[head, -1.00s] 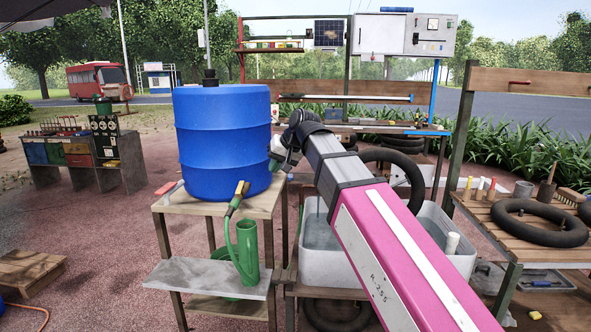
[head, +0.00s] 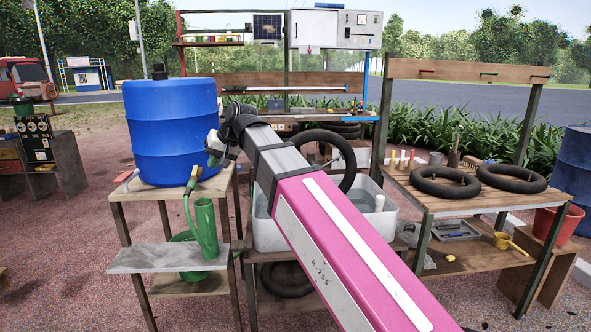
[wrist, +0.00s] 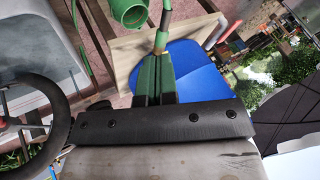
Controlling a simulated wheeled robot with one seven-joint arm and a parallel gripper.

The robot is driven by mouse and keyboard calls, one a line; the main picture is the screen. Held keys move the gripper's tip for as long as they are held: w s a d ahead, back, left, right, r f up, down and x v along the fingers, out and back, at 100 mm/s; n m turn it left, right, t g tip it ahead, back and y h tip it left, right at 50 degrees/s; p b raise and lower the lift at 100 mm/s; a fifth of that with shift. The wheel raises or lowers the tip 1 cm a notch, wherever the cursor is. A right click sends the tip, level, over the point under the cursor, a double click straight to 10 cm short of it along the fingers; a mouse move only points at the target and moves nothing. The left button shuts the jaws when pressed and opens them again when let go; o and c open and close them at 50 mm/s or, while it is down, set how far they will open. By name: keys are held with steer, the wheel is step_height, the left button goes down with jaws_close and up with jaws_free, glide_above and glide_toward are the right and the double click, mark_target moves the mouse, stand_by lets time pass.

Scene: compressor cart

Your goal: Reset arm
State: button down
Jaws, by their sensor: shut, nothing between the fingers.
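My gripper (head: 213,158) is at the end of my magenta and grey arm, just right of the blue barrel (head: 172,135). In the wrist view its green fingers (wrist: 154,78) are together, with nothing seen held. The green hose nozzle (head: 193,178) hangs at the front edge of the barrel's wooden stand (head: 205,190), just below and left of my gripper. In the wrist view the nozzle (wrist: 161,38) lines up beyond the fingertips; I cannot tell the gap between them. The barrel also shows there (wrist: 205,72).
A green cylinder (head: 206,228) stands on the stand's lower grey board (head: 150,257). A white water tub (head: 270,235) sits under my arm. To the right is a wooden bench (head: 470,205) with black tubes (head: 445,182).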

steer(key=w+d+f+m+h, duration=0.1)
steer(key=w+d+f+h, duration=0.15)
steer(key=d+f, duration=0.85)
steer(key=w+d+f+m+h, duration=0.1)
steer(key=w+d+f+m, duration=0.15)
steer(key=d+f, duration=0.85)
steer(key=s+d+f+g+h, duration=0.1)
steer(key=s+d+f, duration=0.3)
steer(key=d+f, duration=0.6)
steer(key=s+d+f+m+g+h, duration=0.1)
steer(key=s+d+f, duration=0.4)
steer(key=d+f, duration=0.6)
step_height(320, 180, down, 3)
steer(key=shift+s+d+r+g+h, duration=0.15)
steer(key=shift+s+g+h, duration=0.15)
steer(key=shift+h, duration=0.45)
